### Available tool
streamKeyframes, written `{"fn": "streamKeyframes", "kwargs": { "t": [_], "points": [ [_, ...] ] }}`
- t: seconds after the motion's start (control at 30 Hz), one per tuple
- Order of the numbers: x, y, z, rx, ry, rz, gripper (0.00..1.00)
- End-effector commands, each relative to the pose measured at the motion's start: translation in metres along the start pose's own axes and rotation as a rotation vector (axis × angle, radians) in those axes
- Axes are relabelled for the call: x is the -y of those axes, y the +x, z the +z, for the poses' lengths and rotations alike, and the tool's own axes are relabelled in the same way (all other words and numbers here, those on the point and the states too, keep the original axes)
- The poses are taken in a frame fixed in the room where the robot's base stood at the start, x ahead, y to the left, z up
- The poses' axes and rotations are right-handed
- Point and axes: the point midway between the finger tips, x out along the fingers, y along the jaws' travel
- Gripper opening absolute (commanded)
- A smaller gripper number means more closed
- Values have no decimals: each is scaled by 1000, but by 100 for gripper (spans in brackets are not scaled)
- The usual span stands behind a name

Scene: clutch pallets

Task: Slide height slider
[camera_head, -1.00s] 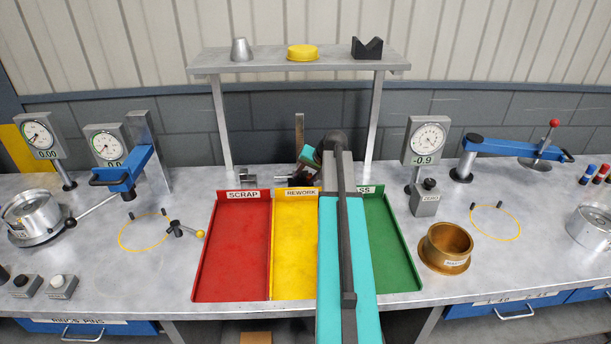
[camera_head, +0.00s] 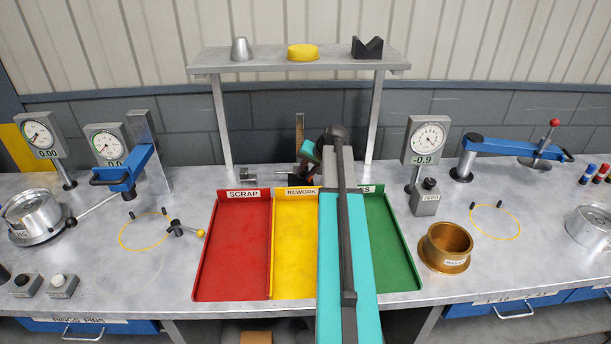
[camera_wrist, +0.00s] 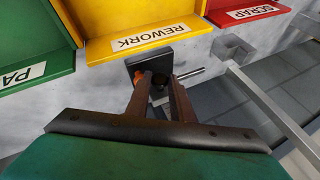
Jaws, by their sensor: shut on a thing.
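The height gauge stands at the back of the bench behind the yellow tray. Its upright post (camera_head: 299,134) shows in the head view, with metal parts low beside it. In the wrist view a dark block (camera_wrist: 165,60) with a thin metal rod beside it lies beyond my fingers. My gripper (camera_wrist: 158,86) is shut on a small dark piece at the gauge, apparently the height slider. The fingers largely hide that piece.
Red scrap (camera_head: 232,250), yellow rework (camera_head: 293,250) and green trays (camera_head: 395,245) lie in front, the green one partly under my arm. A raised shelf (camera_head: 300,63) spans above the back. A brass ring (camera_head: 446,248) and a dial gauge (camera_head: 427,140) stand right.

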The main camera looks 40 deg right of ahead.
Motion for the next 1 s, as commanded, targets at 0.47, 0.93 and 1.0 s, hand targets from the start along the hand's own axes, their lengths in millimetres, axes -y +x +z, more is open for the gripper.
{"fn": "streamKeyframes", "kwargs": {
  "t": [0.47,0.93,1.0],
  "points": [
    [36,-67,-29,-4,-1,0,0],
    [39,-75,-32,-5,1,0,26],
    [39,-74,-32,-4,1,0,38]
  ]
}}
